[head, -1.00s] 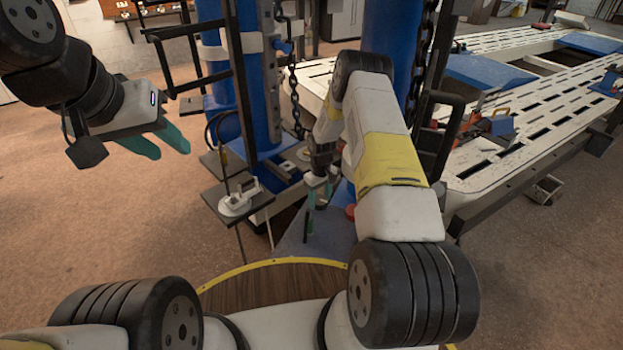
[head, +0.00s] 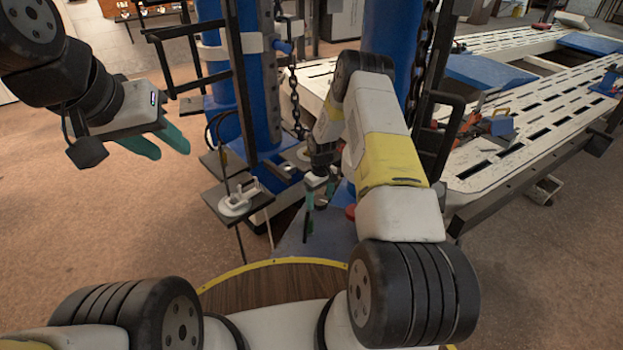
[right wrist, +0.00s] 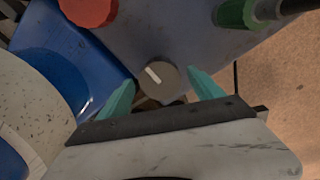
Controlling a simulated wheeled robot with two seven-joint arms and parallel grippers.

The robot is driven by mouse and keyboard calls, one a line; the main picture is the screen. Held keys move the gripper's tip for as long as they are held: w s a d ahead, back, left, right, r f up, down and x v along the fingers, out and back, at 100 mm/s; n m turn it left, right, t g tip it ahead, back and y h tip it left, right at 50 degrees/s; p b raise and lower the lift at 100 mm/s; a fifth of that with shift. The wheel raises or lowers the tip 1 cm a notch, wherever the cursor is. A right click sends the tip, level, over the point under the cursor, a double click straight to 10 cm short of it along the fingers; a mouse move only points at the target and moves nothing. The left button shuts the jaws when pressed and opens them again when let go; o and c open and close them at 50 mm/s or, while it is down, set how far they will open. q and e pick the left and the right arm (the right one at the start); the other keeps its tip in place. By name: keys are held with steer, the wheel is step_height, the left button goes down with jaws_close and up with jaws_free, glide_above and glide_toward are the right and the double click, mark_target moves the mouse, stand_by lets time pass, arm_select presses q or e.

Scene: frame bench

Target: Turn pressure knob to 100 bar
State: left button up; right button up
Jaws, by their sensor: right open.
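The pressure knob (right wrist: 160,80) is a round grey-brown dial with a white pointer bar, on a grey panel (right wrist: 190,35) in the right wrist view. The pointer slants from upper left to lower right. My right gripper (right wrist: 162,92) is open, with one teal fingertip on each side of the knob in the picture; I cannot tell whether they touch it. In the head view my right gripper (head: 319,190) is over the panel (head: 318,238), and the knob is hidden there. My left gripper (head: 165,142) is in the air at the left, its teal fingers apart and empty.
A red knob (right wrist: 90,8) and a green one (right wrist: 237,12) are on the same panel. Blue posts (head: 250,80), a hanging chain (head: 294,90) and a white slotted frame bench (head: 510,120) stand beyond. Open floor (head: 120,220) lies at the left.

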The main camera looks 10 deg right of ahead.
mark_target(320, 200)
steer(key=shift+r, duration=3.9)
